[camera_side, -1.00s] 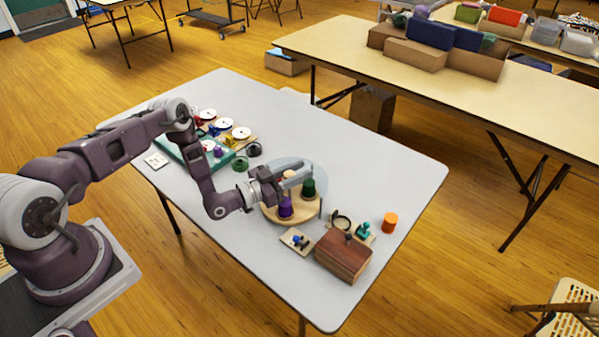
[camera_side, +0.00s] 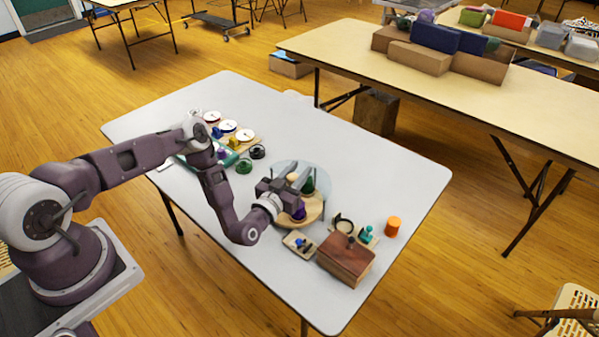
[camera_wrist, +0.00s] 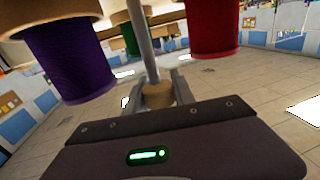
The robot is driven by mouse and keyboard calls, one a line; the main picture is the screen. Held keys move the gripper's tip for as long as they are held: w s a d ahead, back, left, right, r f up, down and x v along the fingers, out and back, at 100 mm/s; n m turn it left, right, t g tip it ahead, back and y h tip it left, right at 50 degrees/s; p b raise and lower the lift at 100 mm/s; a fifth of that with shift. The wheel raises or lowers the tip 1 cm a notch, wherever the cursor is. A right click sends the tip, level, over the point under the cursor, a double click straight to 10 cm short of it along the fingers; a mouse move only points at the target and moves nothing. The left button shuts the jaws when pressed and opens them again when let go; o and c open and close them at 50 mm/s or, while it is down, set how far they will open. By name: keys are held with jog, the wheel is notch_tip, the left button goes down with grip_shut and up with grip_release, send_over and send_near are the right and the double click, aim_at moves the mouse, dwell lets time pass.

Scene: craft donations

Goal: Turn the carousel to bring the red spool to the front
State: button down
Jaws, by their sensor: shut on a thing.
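The carousel (camera_side: 312,217) is a round wooden turntable on the grey table. In the side view a purple spool (camera_side: 299,214) stands at its near side and a dark green spool (camera_side: 308,186) behind. The red spool (camera_wrist: 213,28) shows at the right of the wrist view; I cannot make it out in the side view. The purple spool (camera_wrist: 68,60) is at the left there, the green one (camera_wrist: 130,38) between. My gripper (camera_side: 300,178) is over the carousel, shut on a tan knob (camera_wrist: 158,95) at the end of a grey rod, between the purple and red spools.
A wooden box (camera_side: 345,260) and a small tray (camera_side: 299,244) with a blue item stand close in front of the carousel. An orange cylinder (camera_side: 393,227) and a teal item (camera_side: 367,235) are to its right. The table's near left is clear.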

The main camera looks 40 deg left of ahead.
jog(key=shift+s+a+n+g+y, duration=0.15)
jog(key=shift+n+g+y, duration=0.1)
jog(key=shift+n+y, duration=0.45)
jog(key=shift+w+a+n+g+y, duration=0.1)
jog(key=shift+n+g+y, duration=0.25)
jog(key=shift+y, duration=0.55)
jog(key=shift+s+a+n+g+y, duration=0.1)
jog(key=shift+a+n+g+y, duration=0.1)
jog(key=shift+n+y, duration=0.5)
jog(key=shift+n+g+y, duration=0.25)
jog(key=shift+g+y, duration=0.05)
jog(key=shift+y, duration=0.3)
jog(key=c, duration=1.1)
grip_release()
jog(key=shift+o, duration=0.2)
jog(key=shift+r, duration=0.1)
jog(key=shift+s+r, duration=0.1)
jog(key=shift+r, duration=0.25)
notch_tip(320, 180, up, 9)
